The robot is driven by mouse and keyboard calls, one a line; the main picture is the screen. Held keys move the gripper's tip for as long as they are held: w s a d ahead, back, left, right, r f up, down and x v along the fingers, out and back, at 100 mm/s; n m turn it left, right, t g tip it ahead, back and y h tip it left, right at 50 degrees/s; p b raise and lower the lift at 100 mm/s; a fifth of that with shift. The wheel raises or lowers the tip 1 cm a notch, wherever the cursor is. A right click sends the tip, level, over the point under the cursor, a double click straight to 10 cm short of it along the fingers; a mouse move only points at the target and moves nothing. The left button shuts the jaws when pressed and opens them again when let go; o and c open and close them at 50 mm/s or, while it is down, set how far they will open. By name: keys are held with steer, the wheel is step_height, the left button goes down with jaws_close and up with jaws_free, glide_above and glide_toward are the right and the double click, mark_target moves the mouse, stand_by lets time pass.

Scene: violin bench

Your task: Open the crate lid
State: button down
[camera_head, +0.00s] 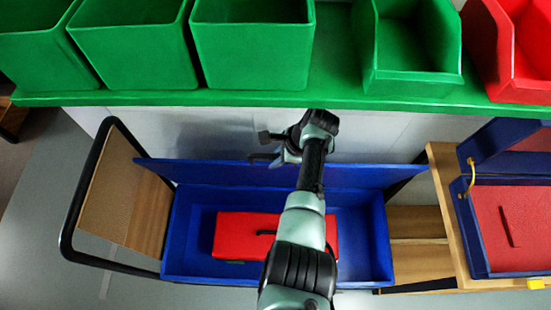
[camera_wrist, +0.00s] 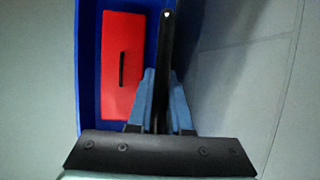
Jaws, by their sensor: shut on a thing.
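The blue crate (camera_head: 178,240) sits open below the green shelf in the head view, and its wall (camera_wrist: 88,60) shows in the wrist view. Its long blue lid (camera_head: 215,173) stands raised along the crate's back side, tilted up and away from the opening.
A green shelf (camera_head: 150,99) with green bins (camera_head: 255,50) and a red bin (camera_head: 520,45) overhangs the back. A wooden board with a black rail (camera_head: 72,215) stands left. An open blue case with red lining (camera_head: 510,225) lies on the right.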

steer(key=shift+w+r, duration=0.1)
steer(key=shift+w, duration=0.35)
steer(key=c, duration=0.8)
jaws_free()
steer(key=shift+c, duration=0.2)
steer(key=shift+s, duration=0.1)
steer(key=p+v, duration=0.1)
steer(key=v, duration=1.1)
steer(key=shift+p, duration=0.35)
